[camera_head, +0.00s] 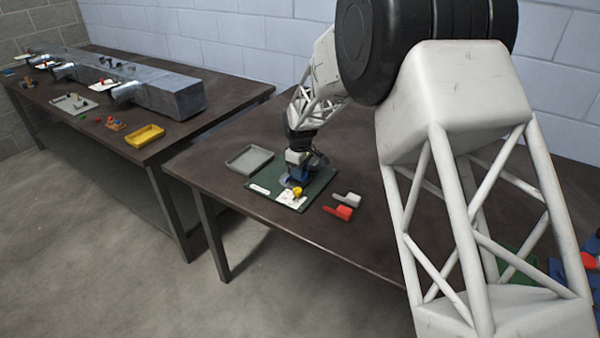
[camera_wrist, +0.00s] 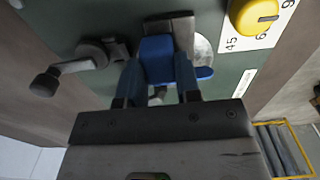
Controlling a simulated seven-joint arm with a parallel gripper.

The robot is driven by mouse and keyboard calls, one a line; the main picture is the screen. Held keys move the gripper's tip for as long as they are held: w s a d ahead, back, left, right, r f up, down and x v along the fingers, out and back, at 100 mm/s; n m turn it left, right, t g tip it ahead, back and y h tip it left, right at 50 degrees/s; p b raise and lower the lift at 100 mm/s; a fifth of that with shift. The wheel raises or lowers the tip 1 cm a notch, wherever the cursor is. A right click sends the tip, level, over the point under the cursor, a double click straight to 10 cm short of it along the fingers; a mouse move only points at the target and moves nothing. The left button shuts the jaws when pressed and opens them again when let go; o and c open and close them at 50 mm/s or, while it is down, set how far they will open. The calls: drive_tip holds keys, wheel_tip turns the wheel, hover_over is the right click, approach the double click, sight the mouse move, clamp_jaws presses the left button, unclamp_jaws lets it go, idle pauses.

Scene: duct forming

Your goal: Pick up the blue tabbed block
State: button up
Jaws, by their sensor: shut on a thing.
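The blue tabbed block (camera_wrist: 157,50) sits between the fingers of my gripper (camera_wrist: 158,72) in the wrist view, with a blue tab sticking out to the right. My gripper is shut on it, low over the green board (camera_head: 312,188). A grey piece (camera_wrist: 182,28) stands right behind the block, and a pale round disc shows partly behind it at the right. In the head view my gripper (camera_head: 294,172) is over the board's back left part, and blue shows below it. I cannot tell whether the block still touches the board.
A yellow knob (camera_wrist: 252,14) on a numbered white plate is close at the right in the wrist view; a lever (camera_wrist: 68,70) is at the left. In the head view, a grey tray (camera_head: 250,160) lies left of the board, and red (camera_head: 343,211) and grey (camera_head: 347,199) pieces lie right.

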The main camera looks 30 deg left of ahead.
drive_tip(key=shift+r, duration=0.7)
wheel_tip(320, 180, up, 2)
drive_tip(key=s+d+r, duration=0.1)
drive_tip(key=s+d, duration=1)
drive_tip(key=shift+s, duration=0.25)
drive_tip(key=shift+r, duration=0.1)
